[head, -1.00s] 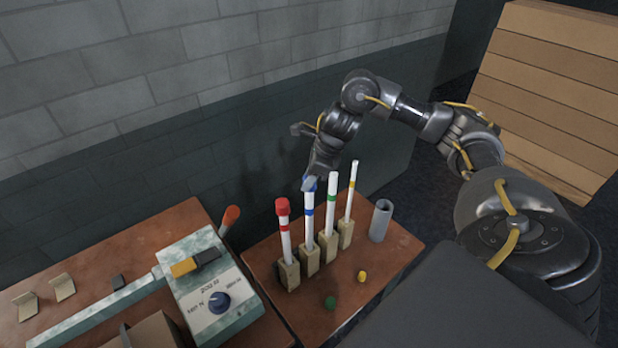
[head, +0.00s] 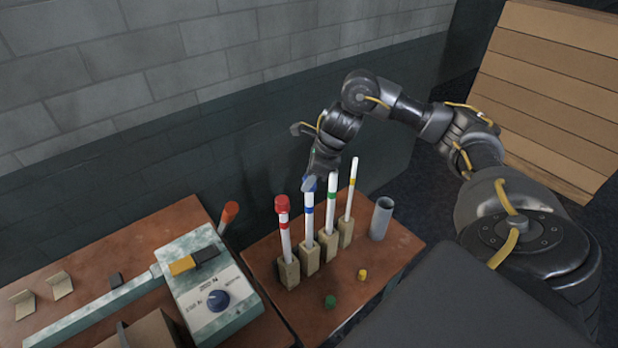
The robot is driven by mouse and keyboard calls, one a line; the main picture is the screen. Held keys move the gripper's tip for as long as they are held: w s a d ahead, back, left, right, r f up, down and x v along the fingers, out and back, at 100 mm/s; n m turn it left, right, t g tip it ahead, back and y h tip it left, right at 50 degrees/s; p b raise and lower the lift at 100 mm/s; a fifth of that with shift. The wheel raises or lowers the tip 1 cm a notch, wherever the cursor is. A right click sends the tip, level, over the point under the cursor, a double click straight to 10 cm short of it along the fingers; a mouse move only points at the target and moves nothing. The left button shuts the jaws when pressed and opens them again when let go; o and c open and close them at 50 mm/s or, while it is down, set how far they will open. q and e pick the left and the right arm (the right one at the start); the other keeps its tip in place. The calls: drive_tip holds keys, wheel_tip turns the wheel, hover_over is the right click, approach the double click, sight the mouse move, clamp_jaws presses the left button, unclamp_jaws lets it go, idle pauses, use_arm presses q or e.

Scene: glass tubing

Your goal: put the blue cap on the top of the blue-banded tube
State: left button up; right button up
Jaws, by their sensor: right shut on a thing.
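The blue-banded tube (head: 309,222) is a white tube standing upright in a tan block, between the red-capped tube and the green-banded tube. My right gripper (head: 309,184) is right at its top end, shut on the blue cap (head: 305,184). The fingers hide most of the cap, and only a little blue shows beside them. The cap is at or just over the tube's top; I cannot tell whether it is seated. My left gripper is not in view.
A red-capped tube (head: 284,230), a green-banded tube (head: 331,205) and a yellow-banded tube (head: 351,200) stand close by in blocks. A green cap (head: 330,302), a yellow cap (head: 362,274) and a grey cylinder (head: 381,218) are on the table. A dial device (head: 210,290) stands left.

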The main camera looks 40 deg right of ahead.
drive_tip(key=shift+f+b, duration=0.55)
drive_tip(key=shift+f, duration=0.1)
idle(0.5)
idle(0.4)
drive_tip(key=o, duration=1.6)
drive_tip(key=shift+r+p, duration=3.7)
drive_tip(key=shift+r, duration=0.4)
drive_tip(key=shift+f, duration=0.1)
